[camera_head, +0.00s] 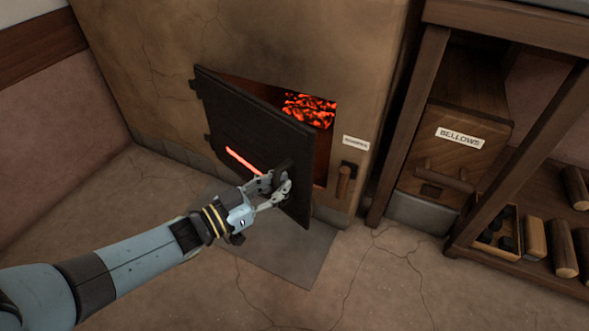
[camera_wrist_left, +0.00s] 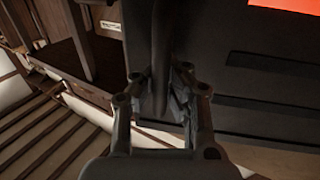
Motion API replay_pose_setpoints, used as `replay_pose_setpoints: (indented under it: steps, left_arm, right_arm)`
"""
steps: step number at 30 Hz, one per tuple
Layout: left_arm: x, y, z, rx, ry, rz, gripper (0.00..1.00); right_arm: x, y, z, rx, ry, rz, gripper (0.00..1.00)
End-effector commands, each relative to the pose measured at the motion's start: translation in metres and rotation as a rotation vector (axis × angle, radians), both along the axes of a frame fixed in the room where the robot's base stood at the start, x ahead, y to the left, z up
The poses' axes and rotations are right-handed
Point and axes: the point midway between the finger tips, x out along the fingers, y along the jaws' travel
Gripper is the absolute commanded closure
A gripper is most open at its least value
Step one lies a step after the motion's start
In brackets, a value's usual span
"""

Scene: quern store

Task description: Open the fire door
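The fire door (camera_head: 245,125) is a dark metal plate hinged on its left side in the clay furnace front. It stands partly open, its right edge swung out from the opening. Glowing coals (camera_head: 309,109) show through the gap. My left gripper (camera_head: 279,182) is at the dark handle (camera_head: 285,168) near the door's free edge. In the left wrist view the fingers (camera_wrist_left: 162,95) close in on both sides of the upright handle (camera_wrist_left: 161,45). They look shut on it; the exact contact is partly hidden. My right gripper is not in view.
Right of the opening are a small label (camera_head: 356,143) and a wooden lever (camera_head: 344,180). A wooden bellows box (camera_head: 455,155) stands further right, beside a shelf with an open box (camera_head: 496,232) and rollers. The floor (camera_head: 160,195) left of the door is clear.

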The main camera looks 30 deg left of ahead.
Motion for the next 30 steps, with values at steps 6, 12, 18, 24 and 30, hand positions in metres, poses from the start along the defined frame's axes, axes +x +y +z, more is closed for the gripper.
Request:
replay_pose_setpoints:
  steps: [6, 12, 18, 24, 30]
  left_arm:
    - [-0.035, 0.018, 0.0, 0.001, 0.003, -0.084, 1.0]
    - [-0.066, 0.039, 0.0, 0.001, 0.002, -0.083, 1.0]
    - [-0.083, 0.052, 0.0, -0.001, 0.0, -0.082, 1.0]
    - [-0.089, 0.056, -0.001, -0.001, 0.001, -0.082, 1.0]
    - [-0.09, 0.057, -0.001, -0.002, 0.001, -0.083, 1.0]
  right_arm:
    - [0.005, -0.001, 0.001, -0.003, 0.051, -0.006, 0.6]
    - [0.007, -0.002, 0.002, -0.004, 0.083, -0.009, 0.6]
    - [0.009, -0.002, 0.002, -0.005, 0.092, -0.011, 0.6]
    - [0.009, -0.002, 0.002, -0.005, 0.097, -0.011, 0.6]
    - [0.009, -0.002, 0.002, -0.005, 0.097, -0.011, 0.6]
